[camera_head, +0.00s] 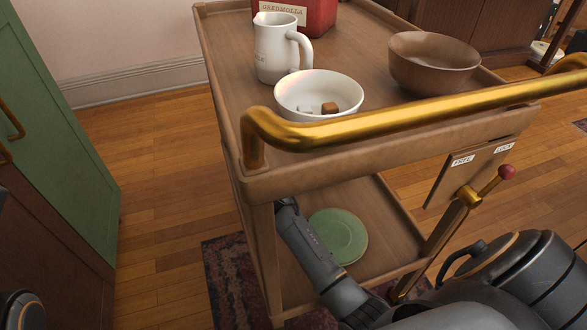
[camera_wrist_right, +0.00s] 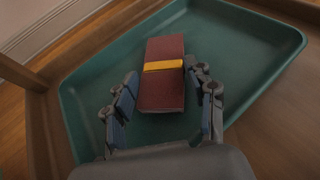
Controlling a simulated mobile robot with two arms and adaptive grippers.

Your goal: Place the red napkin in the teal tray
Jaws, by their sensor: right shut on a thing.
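The red napkin (camera_wrist_right: 163,98) is a dark red folded strip with a yellow band around its middle. The teal tray (camera_wrist_right: 85,115) lies under it in the right wrist view, and the napkin is over the tray's floor. I cannot tell whether it touches the floor. My right gripper (camera_wrist_right: 168,100) has a finger on each side of the napkin's near part and is shut on it. In the head view, my right arm reaches under the trolley's top shelf; its gripper, the tray and the napkin are hidden there. My left gripper is out of view.
The wooden trolley (camera_head: 222,60) has a brass handle (camera_head: 400,115) above my right arm. A green plate (camera_head: 340,235) lies on the lower shelf.

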